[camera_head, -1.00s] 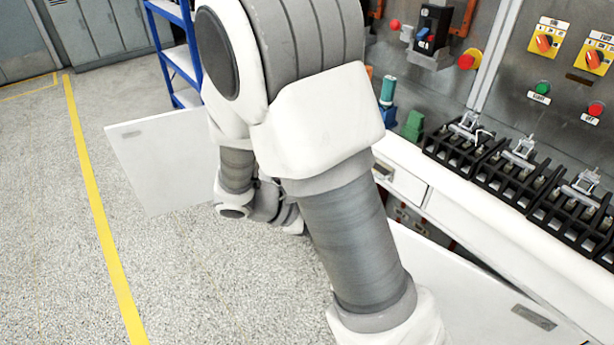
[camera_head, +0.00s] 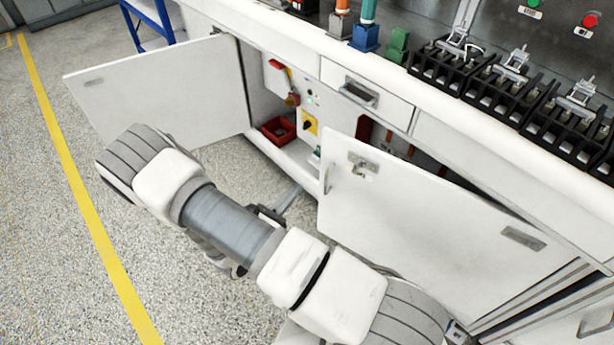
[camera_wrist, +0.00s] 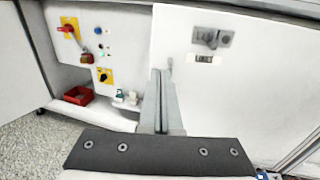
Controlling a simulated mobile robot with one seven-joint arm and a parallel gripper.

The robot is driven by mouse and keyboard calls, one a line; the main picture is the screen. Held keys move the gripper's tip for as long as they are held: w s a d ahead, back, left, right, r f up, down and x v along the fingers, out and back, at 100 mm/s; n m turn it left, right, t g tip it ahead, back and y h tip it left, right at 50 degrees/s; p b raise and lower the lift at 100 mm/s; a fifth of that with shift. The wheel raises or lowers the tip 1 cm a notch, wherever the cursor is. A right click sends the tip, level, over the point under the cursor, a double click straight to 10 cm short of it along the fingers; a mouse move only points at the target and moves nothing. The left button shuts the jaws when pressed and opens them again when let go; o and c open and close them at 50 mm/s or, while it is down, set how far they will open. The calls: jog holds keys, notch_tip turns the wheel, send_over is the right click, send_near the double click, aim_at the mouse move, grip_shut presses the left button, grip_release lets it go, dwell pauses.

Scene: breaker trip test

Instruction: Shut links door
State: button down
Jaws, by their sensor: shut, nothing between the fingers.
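The white right cabinet door (camera_head: 430,235) stands ajar, with its free left edge swung out from the cabinet. It has a latch (camera_head: 362,163) near its upper left corner and a handle on that edge. In the wrist view this door (camera_wrist: 245,95) shows a small label too small to read. Orange-brown bars show in the gap behind it. A second white door (camera_head: 165,90) at left stands wide open. I cannot read which door is named links. My gripper (camera_head: 294,192) is shut and empty, just off the right door's free edge. In the wrist view its fingers (camera_wrist: 161,76) overlap that edge; contact is unclear.
The open compartment holds a red bin (camera_head: 279,130) and a panel with a yellow-backed black switch (camera_head: 310,123). A closed drawer (camera_head: 365,95) is above. Black link blocks (camera_head: 510,75) stand on the counter. The speckled floor (camera_head: 80,250) at left is clear.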

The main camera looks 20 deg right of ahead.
aim_at(327, 154)
jog(key=b+x, duration=0.2)
jog(key=x, duration=1.1)
jog(key=shift+d, duration=0.1)
